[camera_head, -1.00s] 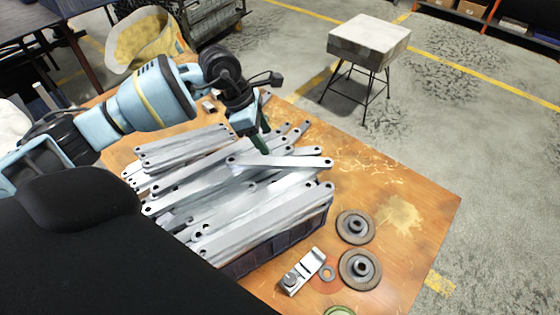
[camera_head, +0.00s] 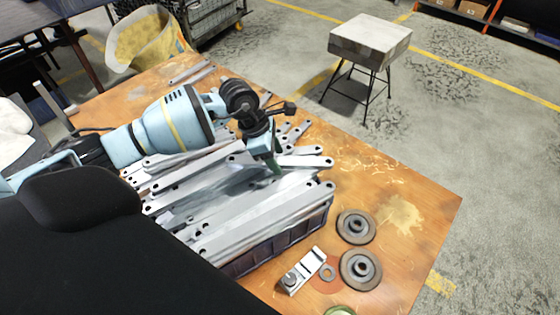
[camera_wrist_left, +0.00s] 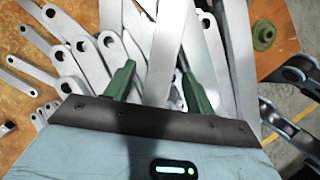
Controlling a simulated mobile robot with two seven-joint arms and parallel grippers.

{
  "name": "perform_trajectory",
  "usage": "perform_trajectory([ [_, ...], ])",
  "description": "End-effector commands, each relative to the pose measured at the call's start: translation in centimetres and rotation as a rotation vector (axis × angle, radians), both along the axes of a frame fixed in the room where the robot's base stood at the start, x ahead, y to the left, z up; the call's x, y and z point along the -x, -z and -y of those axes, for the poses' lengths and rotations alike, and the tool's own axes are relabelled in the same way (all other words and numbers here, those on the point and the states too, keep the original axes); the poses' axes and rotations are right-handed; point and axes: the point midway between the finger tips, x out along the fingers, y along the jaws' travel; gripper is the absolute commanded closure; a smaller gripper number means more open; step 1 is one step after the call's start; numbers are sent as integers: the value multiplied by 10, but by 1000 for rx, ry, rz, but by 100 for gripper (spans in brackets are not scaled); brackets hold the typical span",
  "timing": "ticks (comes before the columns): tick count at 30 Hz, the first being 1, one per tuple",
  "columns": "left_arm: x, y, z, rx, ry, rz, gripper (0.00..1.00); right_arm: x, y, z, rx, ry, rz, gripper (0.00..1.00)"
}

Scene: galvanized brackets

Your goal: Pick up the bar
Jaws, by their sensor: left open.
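Many flat grey metal bars with holes at their ends lie heaped in a dark crate (camera_head: 278,246). My left gripper (camera_head: 276,171) is over the heap with its green fingertips down among the bars. In the left wrist view the gripper (camera_wrist_left: 158,84) is open. One bar (camera_wrist_left: 165,52) passes between its two fingers, apart from at least the left one. Whether the right finger touches it, I cannot tell. Other bars (camera_wrist_left: 88,62) lie on both sides. The gripper hides part of the heap in the head view. My right gripper is not in view.
The crate stands on a worn wooden table (camera_head: 400,215). Two round dark discs (camera_head: 356,227) and a metal clamp-like part (camera_head: 303,270) lie right of it. A yellowish container (camera_head: 147,38) stands at the back. A stool (camera_head: 369,42) stands beyond the table.

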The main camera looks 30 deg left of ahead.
Motion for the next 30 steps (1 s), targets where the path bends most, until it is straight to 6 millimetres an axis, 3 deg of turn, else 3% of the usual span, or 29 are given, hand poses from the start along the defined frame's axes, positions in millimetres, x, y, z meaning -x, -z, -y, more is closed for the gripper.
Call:
perform_trajectory([
  [5, 0, 0, 0, 0, 0, 1, 47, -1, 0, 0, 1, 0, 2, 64],
  [17, 0, -1, -1, -1, 1, 1, 99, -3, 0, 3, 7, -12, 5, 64],
  [30, -1, -9, -1, -1, 0, 5, 100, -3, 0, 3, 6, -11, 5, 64],
])
